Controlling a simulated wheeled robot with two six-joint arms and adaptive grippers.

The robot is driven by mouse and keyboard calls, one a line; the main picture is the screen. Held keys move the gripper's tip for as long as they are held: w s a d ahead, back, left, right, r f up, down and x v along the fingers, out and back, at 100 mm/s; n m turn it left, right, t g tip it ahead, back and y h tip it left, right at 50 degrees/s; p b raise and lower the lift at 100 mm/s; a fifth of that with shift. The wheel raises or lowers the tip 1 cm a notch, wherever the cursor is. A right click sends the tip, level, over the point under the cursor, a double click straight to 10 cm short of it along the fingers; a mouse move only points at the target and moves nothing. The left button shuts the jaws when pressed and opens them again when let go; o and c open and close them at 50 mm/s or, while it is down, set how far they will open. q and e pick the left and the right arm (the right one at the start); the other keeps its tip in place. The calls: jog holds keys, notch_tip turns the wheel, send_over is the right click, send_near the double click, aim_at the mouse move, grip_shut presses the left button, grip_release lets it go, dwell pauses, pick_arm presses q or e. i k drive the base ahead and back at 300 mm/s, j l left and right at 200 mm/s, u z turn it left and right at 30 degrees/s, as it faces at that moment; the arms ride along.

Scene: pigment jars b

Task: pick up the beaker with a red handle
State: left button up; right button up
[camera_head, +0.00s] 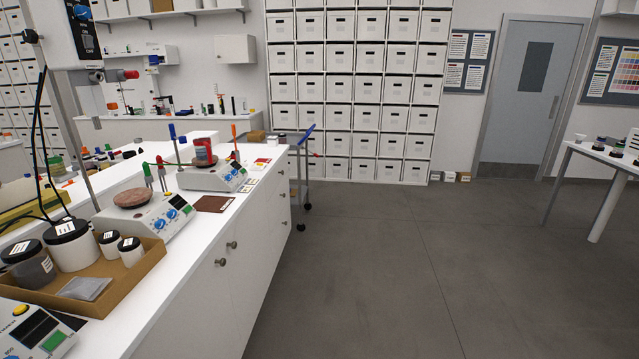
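A small container with red on it (204,150) stands on the far hot plate (224,178) on the white bench to the left. It is too small to tell whether this is the beaker with a red handle, and no other beaker with a clear red handle shows. Neither of my grippers is in view.
On the near bench (170,300) are a cardboard tray (128,290) of black-lidded jars and a nearer hot plate (150,218). A grey cart (300,170) stands past the bench end. A white table (600,160) is at right. The grey floor (400,260) between is clear.

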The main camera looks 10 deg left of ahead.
aim_at(202, 149)
jog(key=i+l+u, duration=0.1)
jog(key=i+u, duration=0.3)
jog(key=i+l+u, duration=0.2)
jog(key=i+u, duration=0.25)
jog(key=i+l+u, duration=0.95)
jog(key=l+u, duration=0.3)
jog(key=l, duration=0.15)
